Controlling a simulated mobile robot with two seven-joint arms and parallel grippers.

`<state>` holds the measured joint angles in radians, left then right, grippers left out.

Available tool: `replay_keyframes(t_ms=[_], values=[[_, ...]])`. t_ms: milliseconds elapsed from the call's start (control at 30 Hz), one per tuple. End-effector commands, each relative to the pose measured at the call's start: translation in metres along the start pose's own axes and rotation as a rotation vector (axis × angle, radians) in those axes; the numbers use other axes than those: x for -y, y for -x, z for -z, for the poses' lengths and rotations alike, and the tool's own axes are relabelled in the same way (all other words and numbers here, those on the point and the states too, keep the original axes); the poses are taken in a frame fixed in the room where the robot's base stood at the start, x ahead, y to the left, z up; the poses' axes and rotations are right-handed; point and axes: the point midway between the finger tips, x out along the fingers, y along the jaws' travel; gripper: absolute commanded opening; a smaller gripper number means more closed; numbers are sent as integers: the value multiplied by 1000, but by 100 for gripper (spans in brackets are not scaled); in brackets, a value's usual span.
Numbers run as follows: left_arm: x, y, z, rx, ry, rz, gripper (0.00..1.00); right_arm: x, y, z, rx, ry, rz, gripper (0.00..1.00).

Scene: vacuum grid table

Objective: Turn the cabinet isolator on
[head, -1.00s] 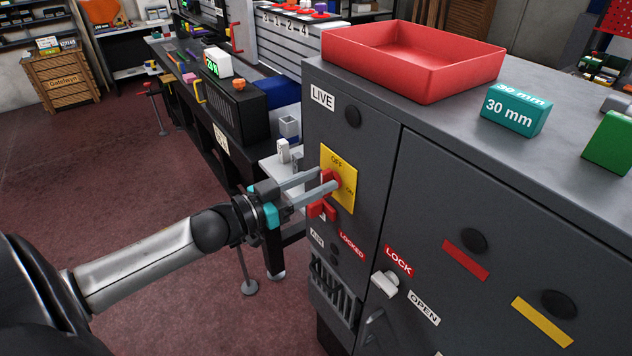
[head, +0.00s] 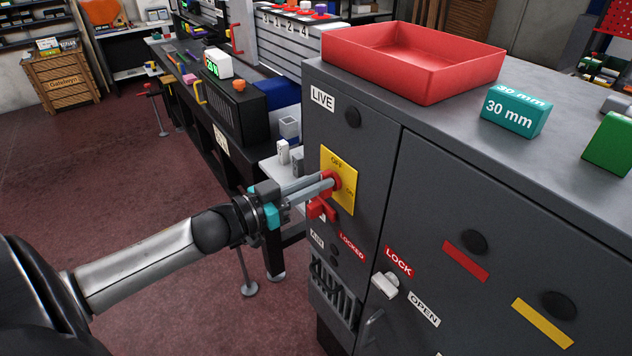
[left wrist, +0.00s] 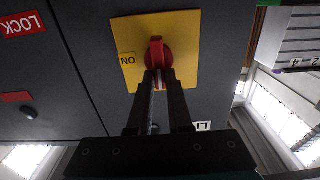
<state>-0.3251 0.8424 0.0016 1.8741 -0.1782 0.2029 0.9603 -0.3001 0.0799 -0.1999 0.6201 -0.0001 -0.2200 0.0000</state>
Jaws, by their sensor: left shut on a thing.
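The cabinet isolator is a red rotary handle (head: 334,181) on a yellow plate (head: 345,190) on the grey cabinet's front. The plate reads OFF at its top and ON at its right side. In the left wrist view the red handle (left wrist: 157,55) stands out from the yellow plate (left wrist: 184,30), with the ON label to its left. My left gripper (head: 326,183) is shut on the red handle, its fingers on either side of the grip. The fingers hide part of the handle, so its exact angle is hard to read in the head view. My right gripper is not in view.
A red piece (head: 320,209) sits just below the isolator plate. A white latch (head: 386,284) between LOCK and OPEN labels is lower on the cabinet (head: 410,200). A red tray (head: 430,85) and a teal 30 mm block (head: 515,112) stand on top. A workbench is behind.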

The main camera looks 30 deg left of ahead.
Motion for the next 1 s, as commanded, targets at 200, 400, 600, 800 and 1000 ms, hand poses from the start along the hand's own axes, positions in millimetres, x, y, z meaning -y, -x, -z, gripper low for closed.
replay_keyframes(t_ms=[200,400,600,800,1000], values=[[-1,0,0,0,-4,-1,0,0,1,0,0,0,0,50],[-1,0,0,0,-52,0,0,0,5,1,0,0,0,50],[-3,0,2,0,-175,0,0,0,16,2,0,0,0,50],[-6,0,1,0,-353,0,0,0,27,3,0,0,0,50],[-9,0,-1,0,-544,0,0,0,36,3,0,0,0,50]])
